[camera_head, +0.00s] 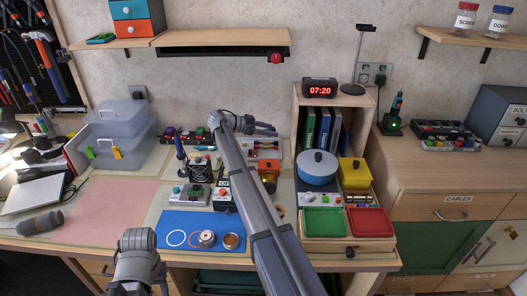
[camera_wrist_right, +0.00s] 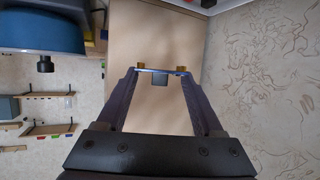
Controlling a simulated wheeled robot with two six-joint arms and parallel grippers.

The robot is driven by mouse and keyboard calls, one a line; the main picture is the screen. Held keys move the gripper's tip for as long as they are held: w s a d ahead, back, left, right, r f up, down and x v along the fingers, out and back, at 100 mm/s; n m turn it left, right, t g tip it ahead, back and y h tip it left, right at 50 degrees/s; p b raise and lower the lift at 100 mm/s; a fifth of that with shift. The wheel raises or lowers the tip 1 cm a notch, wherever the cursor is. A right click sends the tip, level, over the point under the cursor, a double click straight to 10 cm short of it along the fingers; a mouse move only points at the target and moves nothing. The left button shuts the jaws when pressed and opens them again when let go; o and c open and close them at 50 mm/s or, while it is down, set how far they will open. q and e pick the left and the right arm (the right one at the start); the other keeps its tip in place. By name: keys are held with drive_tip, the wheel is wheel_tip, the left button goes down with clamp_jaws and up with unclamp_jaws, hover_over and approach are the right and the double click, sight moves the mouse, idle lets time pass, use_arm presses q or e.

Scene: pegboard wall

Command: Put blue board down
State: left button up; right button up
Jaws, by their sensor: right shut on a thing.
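My right gripper (camera_head: 272,130) reaches over the back of the bench, in front of the wall and left of the wooden shelf unit. In the right wrist view its two fingers are closed on a blue board (camera_wrist_right: 147,71). The board appears edge-on as a thin blue strip between the fingertips, with small gold parts at its ends and a dark block on it. It looks held clear of any surface. The board cannot be made out in the head view. My left gripper (camera_head: 140,286) is at the bottom edge, its fingertips cut off.
The wooden shelf unit (camera_head: 298,120) holds binders, with a clock (camera_head: 320,88) on top. A blue pot (camera_head: 317,165) and green and red trays (camera_head: 325,222) stand right. Small devices crowd the bench middle. A pink mat (camera_head: 115,207) is mostly clear; a blue mat (camera_head: 172,222) holds small items.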

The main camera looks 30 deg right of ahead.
drive_tip(key=b, duration=0.5)
hover_over(268, 157)
drive_tip(key=f, duration=0.5)
drive_tip(key=shift+w+d+f, duration=0.15)
drive_tip(key=shift+w+f, duration=0.15)
wheel_tip(268, 157, down, 4)
drive_tip(key=b, duration=0.3)
drive_tip(key=shift+r, duration=0.15)
drive_tip(key=shift+f+b, duration=0.55)
drive_tip(key=shift+b, duration=0.3)
drive_tip(key=shift+s, duration=0.1)
drive_tip(key=o, duration=1.3)
